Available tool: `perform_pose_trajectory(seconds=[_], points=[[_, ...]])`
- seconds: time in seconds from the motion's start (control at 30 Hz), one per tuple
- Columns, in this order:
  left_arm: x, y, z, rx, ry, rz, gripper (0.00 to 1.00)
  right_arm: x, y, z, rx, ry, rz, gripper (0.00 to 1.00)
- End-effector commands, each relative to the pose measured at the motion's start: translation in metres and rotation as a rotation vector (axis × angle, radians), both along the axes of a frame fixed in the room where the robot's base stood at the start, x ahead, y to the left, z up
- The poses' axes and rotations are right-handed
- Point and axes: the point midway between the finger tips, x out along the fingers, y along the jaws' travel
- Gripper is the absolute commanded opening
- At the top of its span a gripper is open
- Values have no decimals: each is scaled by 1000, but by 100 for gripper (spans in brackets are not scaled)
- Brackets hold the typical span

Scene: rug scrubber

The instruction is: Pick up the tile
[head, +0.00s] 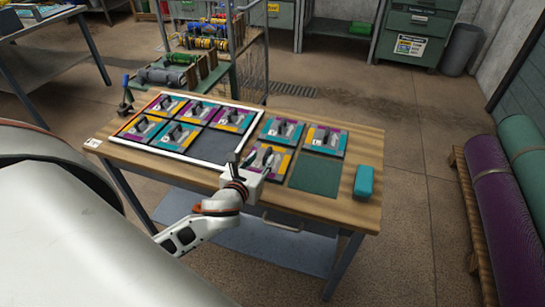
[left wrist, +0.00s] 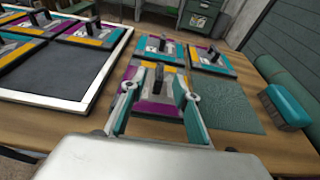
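A tile (head: 269,160) with purple and yellow edges, a grey middle and an upright dark handle lies on the wooden table, just right of the white frame. It also shows in the left wrist view (left wrist: 150,93). My left gripper (head: 247,168) is at the table's near side, beside this tile. In the left wrist view its two teal-tipped fingers (left wrist: 158,85) are spread apart, with the tile and its handle seen between them. Nothing is held. I cannot tell whether the fingers touch the tile. My right gripper is in neither view.
The white frame (head: 190,160) holds several similar tiles and a bare dark slot (head: 212,146). Two more tiles (head: 281,130) (head: 325,140) lie behind the near tile. A bare green square (head: 315,174) and a teal block (head: 363,182) are to its right.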

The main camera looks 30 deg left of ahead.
Motion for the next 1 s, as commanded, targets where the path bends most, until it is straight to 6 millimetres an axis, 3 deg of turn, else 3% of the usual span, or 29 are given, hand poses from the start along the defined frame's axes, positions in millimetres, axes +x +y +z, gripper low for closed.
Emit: perform_pose_trajectory(seconds=[0.23, 0.5, 0.83, 0.97, 1.0], points=[[24, 5, -9, -2, -1, 2, 31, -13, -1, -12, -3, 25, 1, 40], [58, 12, -22, -3, -1, 1, 31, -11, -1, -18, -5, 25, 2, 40], [64, 14, -24, -3, 0, 1, 31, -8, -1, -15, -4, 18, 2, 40], [64, 14, -24, -3, 0, 1, 0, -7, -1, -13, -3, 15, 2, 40], [64, 14, -24, -3, 0, 1, 0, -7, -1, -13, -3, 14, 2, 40]])
